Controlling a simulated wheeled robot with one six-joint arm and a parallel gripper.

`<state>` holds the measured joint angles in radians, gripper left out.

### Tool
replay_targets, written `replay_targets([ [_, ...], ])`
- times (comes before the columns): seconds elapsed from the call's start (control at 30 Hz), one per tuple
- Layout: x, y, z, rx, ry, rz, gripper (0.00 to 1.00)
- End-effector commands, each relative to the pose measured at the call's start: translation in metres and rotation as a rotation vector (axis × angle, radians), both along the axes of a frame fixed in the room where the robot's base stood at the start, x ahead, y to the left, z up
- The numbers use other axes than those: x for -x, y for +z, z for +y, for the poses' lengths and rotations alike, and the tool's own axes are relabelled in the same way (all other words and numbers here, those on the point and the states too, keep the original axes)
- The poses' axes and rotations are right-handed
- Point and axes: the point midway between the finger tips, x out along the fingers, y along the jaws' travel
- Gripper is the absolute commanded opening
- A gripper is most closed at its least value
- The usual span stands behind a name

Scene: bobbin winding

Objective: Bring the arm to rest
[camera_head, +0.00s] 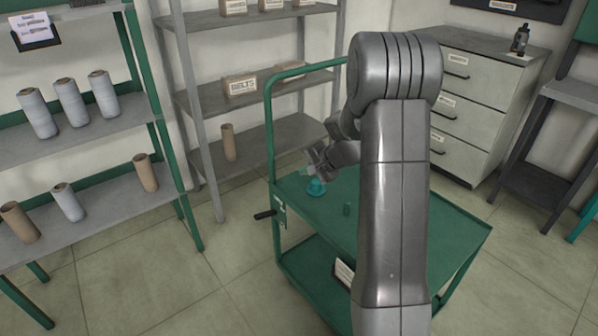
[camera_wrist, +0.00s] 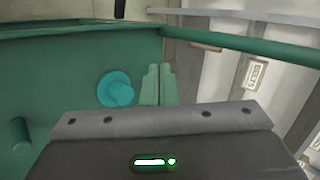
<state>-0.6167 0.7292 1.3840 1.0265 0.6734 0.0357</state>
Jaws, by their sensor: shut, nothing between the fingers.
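My gripper (camera_head: 316,168) is over the left part of the green cart (camera_head: 440,225), at the end of my raised grey arm. In the wrist view its two green fingers (camera_wrist: 158,85) are together with nothing between them. A teal round piece (camera_head: 316,187) with a wide base stands on the cart top close under my gripper. It also shows in the wrist view (camera_wrist: 115,90), just left of the fingers and apart from them. My arm hides part of the cart top.
A small dark green peg (camera_head: 347,209) stands on the cart. The cart's raised rail (camera_head: 270,125) is close to my gripper. A shelf (camera_head: 90,205) with several bobbins is at the left, a grey rack (camera_head: 270,140) behind, and a drawer cabinet (camera_head: 475,95) at the right.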

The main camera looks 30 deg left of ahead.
Motion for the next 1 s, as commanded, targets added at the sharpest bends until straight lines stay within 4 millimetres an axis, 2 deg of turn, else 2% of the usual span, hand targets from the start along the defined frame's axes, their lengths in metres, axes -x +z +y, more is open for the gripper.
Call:
replay_targets([
  [0.37,0.001,0.003,-0.004,0.001,0.001,0.001,0.00],
  [0.57,0.000,-0.004,0.003,0.002,0.001,0.002,0.00],
  [1.0,-0.008,-0.059,0.061,0.002,0.003,0.002,0.00],
])
